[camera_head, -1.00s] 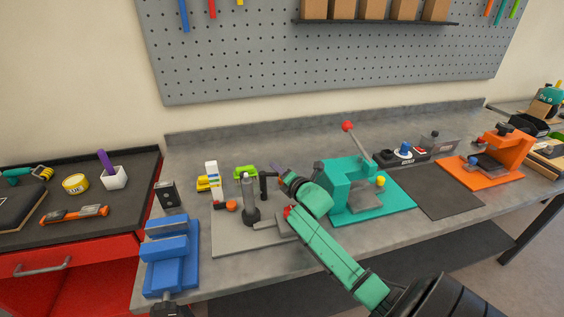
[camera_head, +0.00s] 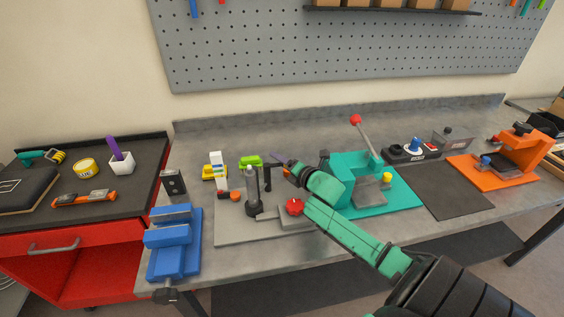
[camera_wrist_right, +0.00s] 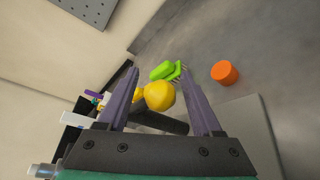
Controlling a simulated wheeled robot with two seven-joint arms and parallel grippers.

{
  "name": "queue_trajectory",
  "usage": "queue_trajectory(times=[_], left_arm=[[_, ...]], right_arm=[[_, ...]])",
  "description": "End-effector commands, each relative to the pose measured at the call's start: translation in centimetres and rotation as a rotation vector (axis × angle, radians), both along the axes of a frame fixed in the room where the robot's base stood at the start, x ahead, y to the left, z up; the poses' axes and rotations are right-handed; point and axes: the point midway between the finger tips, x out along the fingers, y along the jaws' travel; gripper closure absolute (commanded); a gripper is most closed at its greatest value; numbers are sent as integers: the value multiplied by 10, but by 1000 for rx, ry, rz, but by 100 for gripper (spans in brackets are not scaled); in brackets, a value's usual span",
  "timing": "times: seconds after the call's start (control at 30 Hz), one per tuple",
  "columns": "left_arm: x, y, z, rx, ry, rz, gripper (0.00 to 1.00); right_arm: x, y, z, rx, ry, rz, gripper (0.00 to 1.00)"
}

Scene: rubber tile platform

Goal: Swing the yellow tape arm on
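A yellow ball-shaped knob (camera_wrist_right: 160,96) shows in the right wrist view between my right gripper's fingers, with a dark bar (camera_wrist_right: 158,121) just below it. I cannot tell whether the fingers touch the knob. My right gripper (camera_wrist_right: 164,92) has its two purple fingers spread apart. In the head view the right gripper (camera_head: 280,157) is over the back of a grey base plate (camera_head: 232,229), beside a black bent arm (camera_head: 267,176) and a grey post (camera_head: 252,196); the knob cannot be made out there. My left gripper is not in view.
An orange cylinder (camera_head: 236,196), a green block (camera_head: 250,161) and a white-and-yellow stand (camera_head: 217,172) are close by. A blue vise (camera_head: 175,246) stands left, a teal press (camera_head: 372,191) with a red-knobbed lever right.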

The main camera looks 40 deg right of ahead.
Motion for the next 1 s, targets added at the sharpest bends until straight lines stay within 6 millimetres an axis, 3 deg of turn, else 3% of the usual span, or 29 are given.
queue_trajectory(times=[0.17,0.33,1.0], left_arm=[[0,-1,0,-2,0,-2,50],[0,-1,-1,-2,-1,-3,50],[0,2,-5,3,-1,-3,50]], right_arm=[[-2,0,1,0,-1,0,33],[-18,0,3,-1,1,0,33],[-134,4,28,1,3,-2,33]])
